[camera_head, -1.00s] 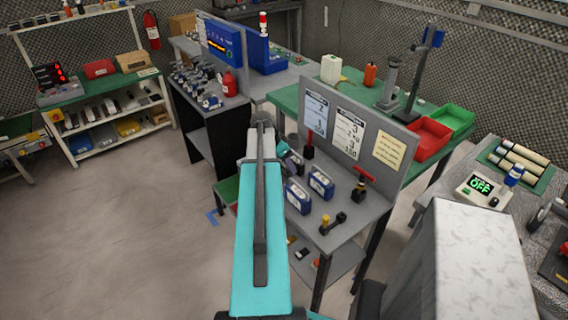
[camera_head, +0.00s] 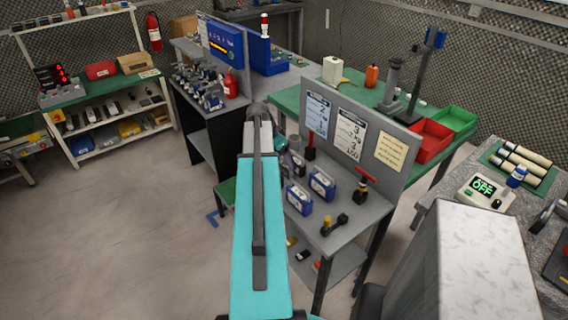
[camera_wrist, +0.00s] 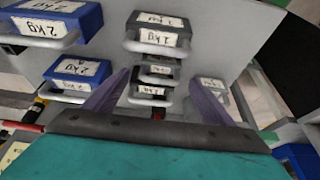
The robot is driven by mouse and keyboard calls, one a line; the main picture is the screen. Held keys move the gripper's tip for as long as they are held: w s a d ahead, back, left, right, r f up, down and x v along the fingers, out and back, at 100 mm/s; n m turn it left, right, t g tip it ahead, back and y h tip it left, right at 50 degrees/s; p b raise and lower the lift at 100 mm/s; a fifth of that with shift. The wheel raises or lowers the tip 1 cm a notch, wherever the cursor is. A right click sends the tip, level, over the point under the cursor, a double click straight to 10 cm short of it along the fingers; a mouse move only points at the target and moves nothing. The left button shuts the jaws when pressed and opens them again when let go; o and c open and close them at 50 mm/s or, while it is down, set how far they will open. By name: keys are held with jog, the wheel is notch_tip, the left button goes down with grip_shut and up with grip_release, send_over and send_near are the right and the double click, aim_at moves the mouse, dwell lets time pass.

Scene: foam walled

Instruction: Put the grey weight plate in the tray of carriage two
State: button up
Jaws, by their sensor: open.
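No finger visibly closes on one. Blue blocks (camera_wrist: 75,70) labelled 2 kg are to the left. In the head view my arm hides much of the gripper and the grey blocks. I cannot tell which thing is carriage two or its tray.
Two blue blocks (camera_head: 322,184) stand on the grey bench (camera_head: 345,238), with a dark and yellow tool (camera_head: 335,224) near its front. An upright panel with notices (camera_head: 350,135) edges the bench. Red (camera_head: 430,140) and green (camera_head: 455,120) bins stand behind. Floor at left is clear.

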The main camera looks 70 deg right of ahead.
jog(key=b+v, duration=0.1)
jog(key=v, duration=0.7)
jog(key=shift+b, duration=0.35)
dwell(0.5)
jog(key=w+a+f+n+y, duration=0.2)
jog(key=w+a+f+n, duration=0.4)
jog(key=w+a+f, duration=0.85)
jog(key=w+a+f+n+y, duration=0.1)
jog(key=w+a+f+n, duration=0.15)
jog(key=a+f, duration=0.6)
jog(key=w+a+f+n, duration=0.1)
jog(key=a+f+n, duration=0.4)
jog(key=a, duration=0.6)
jog(key=s+a+f+n+g, duration=0.1)
jog(key=s+a+f+n, duration=0.15)
jog(key=a+f, duration=0.5)
jog(key=s+a+f+n, duration=0.2)
jog(key=a+f+n, duration=0.15)
jog(key=a, duration=0.65)
jog(key=s+a+f+n+g, duration=0.2)
jog(key=s+a+f+n, duration=0.3)
jog(key=s+a, duration=0.7)
notch_tip(320, 180, down, 2)
jog(key=shift+s+a+f+y, duration=0.1)
jog(key=shift+s+a+y, duration=0.15)
jog(key=shift+a+y, duration=0.25)
